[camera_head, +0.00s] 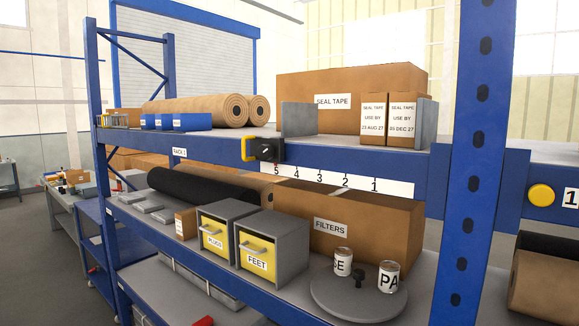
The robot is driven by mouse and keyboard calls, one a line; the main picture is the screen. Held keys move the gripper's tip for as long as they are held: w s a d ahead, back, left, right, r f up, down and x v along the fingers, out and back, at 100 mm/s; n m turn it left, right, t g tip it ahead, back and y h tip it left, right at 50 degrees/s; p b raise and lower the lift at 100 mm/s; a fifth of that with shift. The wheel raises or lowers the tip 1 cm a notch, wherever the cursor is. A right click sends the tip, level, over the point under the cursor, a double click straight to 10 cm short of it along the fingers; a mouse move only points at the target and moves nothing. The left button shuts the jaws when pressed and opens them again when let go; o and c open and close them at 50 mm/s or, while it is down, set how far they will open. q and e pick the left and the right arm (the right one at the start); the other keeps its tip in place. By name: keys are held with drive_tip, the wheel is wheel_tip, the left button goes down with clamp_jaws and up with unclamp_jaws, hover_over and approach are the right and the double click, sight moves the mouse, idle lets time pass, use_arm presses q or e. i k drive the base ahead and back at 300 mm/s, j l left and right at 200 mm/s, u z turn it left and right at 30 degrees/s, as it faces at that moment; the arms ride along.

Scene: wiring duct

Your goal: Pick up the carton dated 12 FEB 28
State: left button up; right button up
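Two small brown cartons stand side by side on the upper shelf at the right. The left carton (373,119) has a white label reading SEAL TAPE, USE BY, with a date like 23 AUG 27. The right carton (403,120) has a similar label with a date like 03 DEC 27. No label reading 12 FEB 28 shows. A grey divider (299,119) stands to their left across an empty gap, and another grey plate (427,122) is at their right. Neither of my grippers is in view.
A large SEAL TAPE box (345,82) stands behind the cartons. A strip (340,180) numbered 5 to 1 and a yellow-black device (262,149) are on the shelf edge. Below are drawers (271,245), a FILTERS box (350,220) and a turntable (360,305) with two cans. A blue post (478,160) rises at right.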

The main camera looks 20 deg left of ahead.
sight(186, 226)
drive_tip(key=u, duration=1.3)
drive_tip(key=i+j+z, duration=0.15)
drive_tip(key=z, duration=0.25)
drive_tip(key=i+j+z, duration=0.1)
drive_tip(key=j+z, duration=0.15)
drive_tip(key=z, duration=0.2)
drive_tip(key=i+j+z, duration=0.15)
drive_tip(key=j, duration=0.4)
drive_tip(key=i+j+z, duration=0.1)
drive_tip(key=j, duration=0.45)
drive_tip(key=i+j+z, duration=0.15)
drive_tip(key=j, duration=0.45)
drive_tip(key=i+j+z, duration=0.1)
drive_tip(key=j, duration=0.45)
